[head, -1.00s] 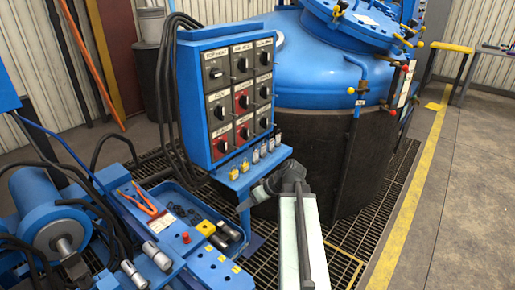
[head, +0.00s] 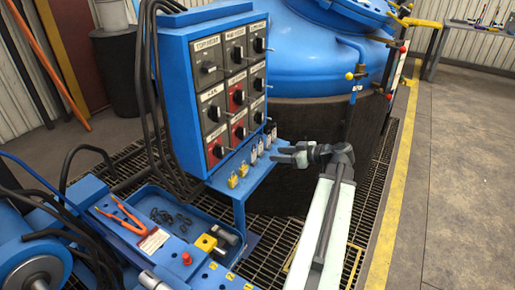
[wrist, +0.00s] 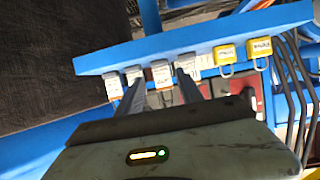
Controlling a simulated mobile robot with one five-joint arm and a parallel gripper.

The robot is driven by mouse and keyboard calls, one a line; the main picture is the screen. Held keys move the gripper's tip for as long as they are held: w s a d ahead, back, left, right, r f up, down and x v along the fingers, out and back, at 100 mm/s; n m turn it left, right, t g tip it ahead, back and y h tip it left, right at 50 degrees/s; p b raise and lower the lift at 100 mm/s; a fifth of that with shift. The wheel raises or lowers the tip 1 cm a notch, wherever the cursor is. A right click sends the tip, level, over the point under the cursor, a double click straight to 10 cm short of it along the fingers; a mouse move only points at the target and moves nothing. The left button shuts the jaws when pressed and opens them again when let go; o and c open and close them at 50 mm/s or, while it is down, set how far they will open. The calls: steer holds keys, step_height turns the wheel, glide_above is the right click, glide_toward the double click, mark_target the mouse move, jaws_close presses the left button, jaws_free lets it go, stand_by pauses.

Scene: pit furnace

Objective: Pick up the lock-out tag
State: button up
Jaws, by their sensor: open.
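A row of small labelled padlocks or tags sits along the blue ledge (head: 262,173) under the switch panel. Nearest are two yellow ones (head: 238,175); farther along are several pale ones (head: 260,148). I cannot tell which piece is the lock-out tag. A white card with red print (head: 153,241) also lies on the blue bench at lower left. My gripper (head: 286,156) is open and empty beside the ledge's right edge. In the wrist view its two fingers (wrist: 160,88) point at the pale pieces (wrist: 162,73), with the yellow ones (wrist: 242,52) to the right.
The switch panel (head: 225,90) stands above the ledge, with black cables at its left. The furnace's dark wall (head: 305,120) is behind my gripper. A blue tray (head: 175,212) and orange-handled pliers (head: 125,215) are on the bench. Open floor (head: 460,170) lies to the right.

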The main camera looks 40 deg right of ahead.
mark_target(261, 144)
steer(key=shift+r+b+x, duration=0.2)
steer(key=shift+b+x, duration=0.95)
steer(key=shift+x, duration=2.75)
jaws_close()
steer(key=shift+r, duration=0.15)
step_height(261, 144, up, 4)
steer(key=p, duration=0.4)
steer(key=s+p, duration=0.1)
steer(key=s, duration=1.5)
steer(key=shift+d+r, duration=0.25)
steer(key=shift+r, duration=0.15)
